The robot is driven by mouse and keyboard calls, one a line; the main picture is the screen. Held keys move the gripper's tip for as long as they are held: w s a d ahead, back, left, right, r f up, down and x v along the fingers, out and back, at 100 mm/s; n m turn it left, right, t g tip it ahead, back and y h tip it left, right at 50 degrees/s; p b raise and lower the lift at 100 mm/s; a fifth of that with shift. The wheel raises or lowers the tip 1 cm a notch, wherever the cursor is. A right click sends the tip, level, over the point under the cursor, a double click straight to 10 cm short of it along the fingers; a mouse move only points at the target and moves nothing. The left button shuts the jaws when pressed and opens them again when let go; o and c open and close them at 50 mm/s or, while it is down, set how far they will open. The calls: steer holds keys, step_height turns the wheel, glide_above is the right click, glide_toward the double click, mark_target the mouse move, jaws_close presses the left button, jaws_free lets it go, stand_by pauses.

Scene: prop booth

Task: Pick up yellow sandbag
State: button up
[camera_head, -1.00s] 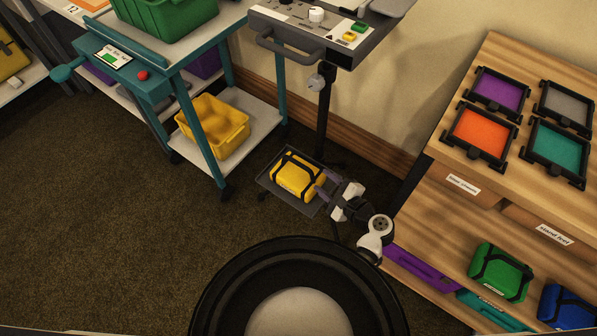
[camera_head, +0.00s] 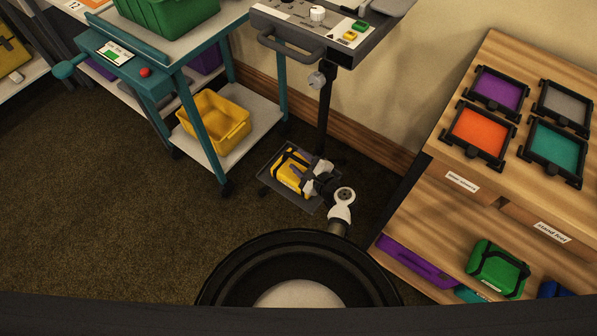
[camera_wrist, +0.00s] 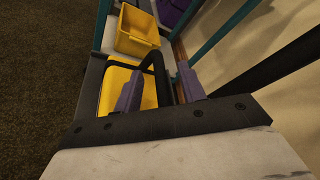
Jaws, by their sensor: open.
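The yellow sandbag (camera_head: 286,176) with black straps lies on a low grey tray (camera_head: 272,189) at the foot of the black stand. My gripper (camera_head: 302,170) is over the right part of the sandbag and hides some of it. In the wrist view the sandbag (camera_wrist: 116,88) shows with its black strap handle (camera_wrist: 155,66) arched up. The two purple fingers of my gripper (camera_wrist: 163,88) are apart, with the strap handle between them. I cannot tell whether the fingers touch it.
A teal cart (camera_head: 203,143) with a yellow bin (camera_head: 216,122) on its lower shelf stands left of the tray. The black stand pole (camera_head: 325,115) rises close behind. A wooden shelf unit (camera_head: 432,193) with a green sandbag (camera_head: 497,268) is at right.

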steer(key=shift+w+a+f, duration=0.15)
steer(key=shift+w+a, duration=0.2)
steer(key=shift+w, duration=0.1)
jaws_close()
steer(key=shift+s+a+f, duration=0.1)
steer(key=shift+a, duration=0.05)
stand_by(0.9)
steer(key=shift+r, duration=0.2)
